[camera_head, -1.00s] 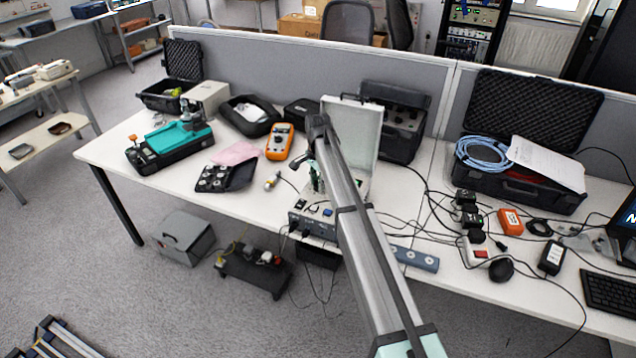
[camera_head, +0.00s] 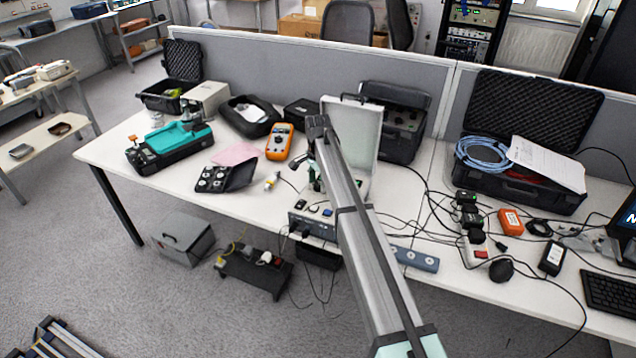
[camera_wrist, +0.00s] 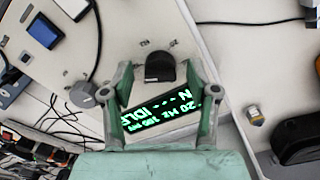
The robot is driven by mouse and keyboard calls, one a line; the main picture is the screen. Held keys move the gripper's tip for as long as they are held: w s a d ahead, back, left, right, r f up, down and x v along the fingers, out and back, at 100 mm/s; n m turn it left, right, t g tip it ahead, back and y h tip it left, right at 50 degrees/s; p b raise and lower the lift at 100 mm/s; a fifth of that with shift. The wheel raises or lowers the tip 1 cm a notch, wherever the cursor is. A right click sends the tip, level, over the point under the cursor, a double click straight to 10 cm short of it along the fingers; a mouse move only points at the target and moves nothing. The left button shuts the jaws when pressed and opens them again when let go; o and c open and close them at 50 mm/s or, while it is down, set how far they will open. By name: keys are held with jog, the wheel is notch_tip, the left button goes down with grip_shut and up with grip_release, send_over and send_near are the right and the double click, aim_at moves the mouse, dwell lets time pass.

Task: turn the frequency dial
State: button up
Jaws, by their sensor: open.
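The frequency dial (camera_wrist: 160,67) is a black round knob on a light panel in the wrist view. A lit display with green text (camera_wrist: 158,115) lies just below it, reading about 20 Hz and IDLE. My gripper (camera_wrist: 158,72) is open, its green fingers on either side of the dial. I cannot tell whether a finger touches it.
An orange meter (camera_head: 279,141), a black case with round pieces (camera_head: 225,178) and a teal device (camera_head: 168,148) stand to the left. A partition (camera_head: 280,62) runs behind.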

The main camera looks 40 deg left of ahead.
aim_at(318, 183)
notch_tip(318, 183, up, 12)
dwell(0.6)
